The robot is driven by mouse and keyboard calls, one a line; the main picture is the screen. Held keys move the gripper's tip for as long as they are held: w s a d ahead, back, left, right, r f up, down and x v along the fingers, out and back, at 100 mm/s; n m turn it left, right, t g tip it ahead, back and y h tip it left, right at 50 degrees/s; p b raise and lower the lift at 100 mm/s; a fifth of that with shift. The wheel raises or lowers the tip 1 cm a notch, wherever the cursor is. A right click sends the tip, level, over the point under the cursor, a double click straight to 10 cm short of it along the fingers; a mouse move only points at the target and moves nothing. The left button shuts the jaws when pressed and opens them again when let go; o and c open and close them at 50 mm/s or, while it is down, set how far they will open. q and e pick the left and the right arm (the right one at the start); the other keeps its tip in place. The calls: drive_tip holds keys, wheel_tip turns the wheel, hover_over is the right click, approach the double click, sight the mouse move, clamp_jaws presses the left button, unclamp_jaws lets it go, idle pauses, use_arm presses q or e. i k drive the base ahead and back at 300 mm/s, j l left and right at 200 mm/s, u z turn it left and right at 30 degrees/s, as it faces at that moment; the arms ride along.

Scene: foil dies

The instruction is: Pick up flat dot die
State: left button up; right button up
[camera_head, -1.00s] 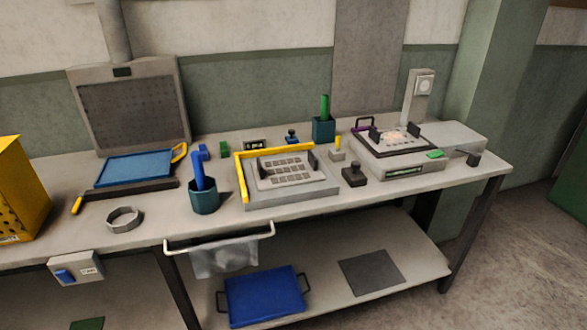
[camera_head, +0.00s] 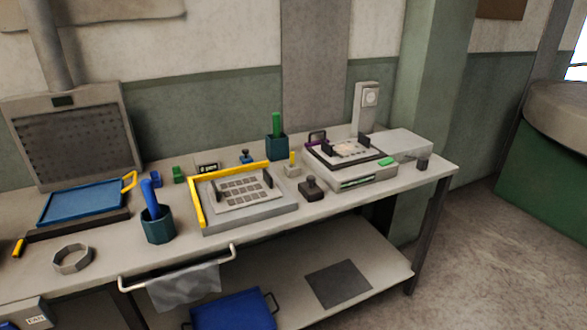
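I cannot tell for sure which piece is the flat dot die. Several small tool-like pieces stand on the workbench: a dark block with a knob (camera_head: 311,190), a pale block with a yellow handle (camera_head: 292,166), a small piece with a blue base (camera_head: 246,157) and a green block (camera_head: 179,175). A grey machine (camera_head: 349,176) with a dark-edged plate on top stands at the right, with small pale shapes on the plate too small to make out. Neither of my grippers shows in the head view.
A grey tray with a yellow frame (camera_head: 197,205) sits mid-bench. Left of it are a teal cup (camera_head: 158,228), a grey ring (camera_head: 72,259) and a blue tray (camera_head: 85,203). A towel rail (camera_head: 180,277) juts from the front edge. Floor is open at right.

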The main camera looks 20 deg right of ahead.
sight(340, 152)
drive_tip(key=i+l, duration=0.15)
drive_tip(key=l, duration=0.2)
drive_tip(key=i+l+z, duration=0.1)
drive_tip(key=l, duration=0.25)
drive_tip(key=i+l, duration=0.15)
drive_tip(key=l, duration=0.15)
drive_tip(key=i+l, duration=0.15)
drive_tip(key=l, duration=0.2)
drive_tip(key=i+l+z, duration=0.1)
drive_tip(key=l, duration=0.25)
